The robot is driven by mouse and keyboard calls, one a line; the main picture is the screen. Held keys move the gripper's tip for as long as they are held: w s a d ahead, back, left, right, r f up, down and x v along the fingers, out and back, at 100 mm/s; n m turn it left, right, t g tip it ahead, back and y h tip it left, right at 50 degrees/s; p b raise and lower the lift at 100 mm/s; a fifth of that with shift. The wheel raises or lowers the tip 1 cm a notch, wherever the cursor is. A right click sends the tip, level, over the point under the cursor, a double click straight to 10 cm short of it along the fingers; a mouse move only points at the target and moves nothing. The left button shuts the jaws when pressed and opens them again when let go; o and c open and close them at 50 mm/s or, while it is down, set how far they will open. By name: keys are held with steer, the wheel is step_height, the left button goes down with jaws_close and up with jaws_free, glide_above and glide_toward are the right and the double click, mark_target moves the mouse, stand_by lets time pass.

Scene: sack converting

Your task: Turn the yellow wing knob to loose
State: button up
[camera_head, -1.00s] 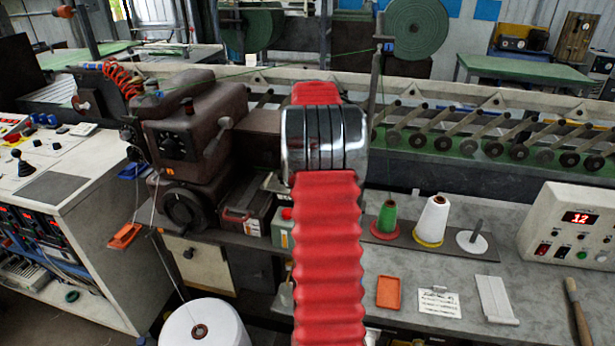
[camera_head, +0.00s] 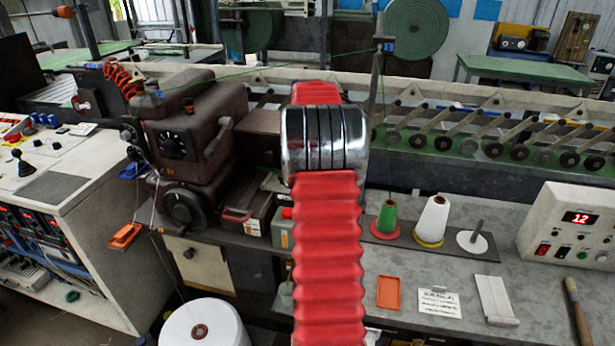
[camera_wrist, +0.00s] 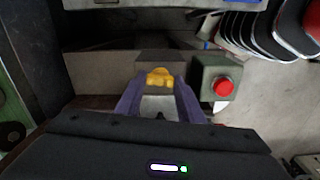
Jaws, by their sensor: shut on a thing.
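The yellow wing knob (camera_wrist: 158,77) shows in the wrist view, in the upper middle, at the tips of my gripper's fingers. My gripper (camera_wrist: 158,84) has its two purple fingers on either side of the knob and is shut on it. Part of the knob is hidden by the fingers, and its turn angle is hard to tell. In the head view my red arm hides the knob and the gripper.
A green-grey box with a red button (camera_wrist: 223,88) stands close to the right of my fingers. The brown sewing machine (camera_head: 190,125) is left of my arm. Thread cones (camera_head: 432,220) and a control box (camera_head: 570,225) stand on the bench at right.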

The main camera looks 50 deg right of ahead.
steer(key=shift+w+n, duration=0.1)
steer(key=shift+n, duration=0.7)
steer(key=o, duration=1.1)
steer(key=shift+c, duration=0.2)
steer(key=shift+r, duration=0.15)
step_height(320, 180, up, 13)
steer(key=shift+r, duration=0.2)
